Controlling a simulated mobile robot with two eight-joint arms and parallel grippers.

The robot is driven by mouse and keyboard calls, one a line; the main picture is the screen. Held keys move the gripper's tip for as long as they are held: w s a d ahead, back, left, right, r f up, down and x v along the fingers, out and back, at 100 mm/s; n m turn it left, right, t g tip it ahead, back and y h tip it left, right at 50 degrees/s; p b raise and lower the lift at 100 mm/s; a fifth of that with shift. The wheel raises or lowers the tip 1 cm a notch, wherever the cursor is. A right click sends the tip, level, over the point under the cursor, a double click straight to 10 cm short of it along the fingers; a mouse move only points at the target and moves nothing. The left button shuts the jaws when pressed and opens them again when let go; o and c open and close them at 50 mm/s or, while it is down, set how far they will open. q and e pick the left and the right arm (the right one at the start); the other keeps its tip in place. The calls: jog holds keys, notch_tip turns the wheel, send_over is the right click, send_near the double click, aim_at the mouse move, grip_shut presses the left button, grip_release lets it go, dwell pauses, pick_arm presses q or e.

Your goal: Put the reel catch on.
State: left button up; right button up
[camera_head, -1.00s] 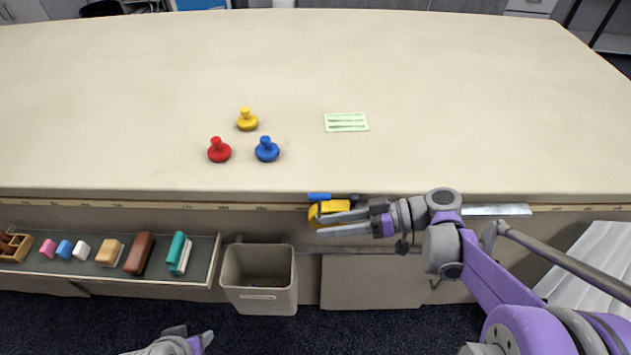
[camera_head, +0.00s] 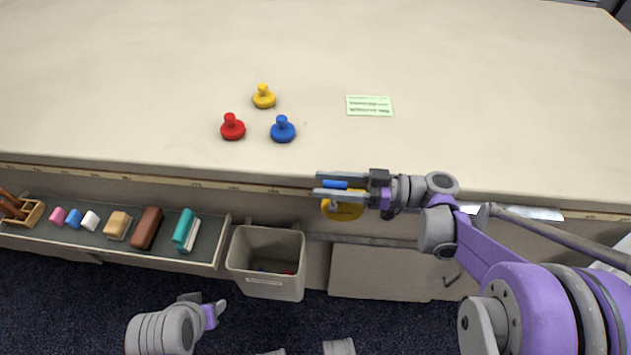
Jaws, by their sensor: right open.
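A yellow reel (camera_head: 345,211) sits at the table's front edge, partly hidden behind my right gripper. A small blue piece, which looks like the reel catch (camera_head: 335,184), shows just above the yellow body. My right gripper (camera_head: 317,184) is open, with one finger above the blue piece and one below it in the picture. I cannot tell whether the fingers touch it. My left gripper (camera_head: 206,302) is low in the view, away from the reel, with its fingers apart and nothing seen between them.
Red (camera_head: 232,128), blue (camera_head: 283,130) and yellow (camera_head: 264,97) pegs stand on the table (camera_head: 480,100) near a green card (camera_head: 369,106). Below the edge are a shelf (camera_head: 215,258) of small blocks and a bin (camera_head: 267,284). The table's far part is clear.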

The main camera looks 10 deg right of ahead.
jog(key=shift+x, duration=1.35)
grip_shut()
dwell(0.4)
